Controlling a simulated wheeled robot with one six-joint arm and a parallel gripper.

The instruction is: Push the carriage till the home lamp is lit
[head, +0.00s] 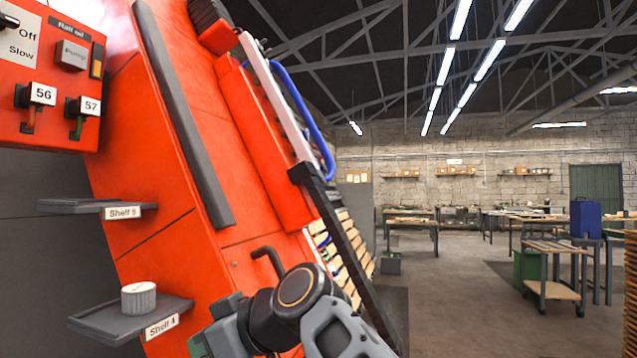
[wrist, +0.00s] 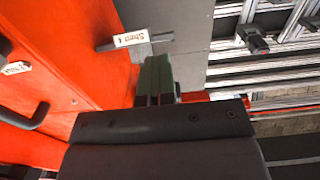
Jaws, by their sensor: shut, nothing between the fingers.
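My gripper (head: 198,346) is low in the head view, partly cut off by the bottom edge, in front of the orange machine (head: 150,130). In the wrist view its greenish fingers (wrist: 158,88) are together and empty, near a small labelled shelf. A dark block (wrist: 252,38) sits on pale metal rails at the upper right of the wrist view, apart from the fingers. I cannot tell whether this block is the carriage. I cannot make out a home lamp in either view.
A control panel (head: 48,70) has levers 56 and 57. Shelf 5 (head: 75,206) is empty; Shelf 4 (head: 100,325) holds a round white-topped item (head: 138,297). A dark hooked handle (head: 268,256) sticks out near my arm. Open floor and worktables lie to the right.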

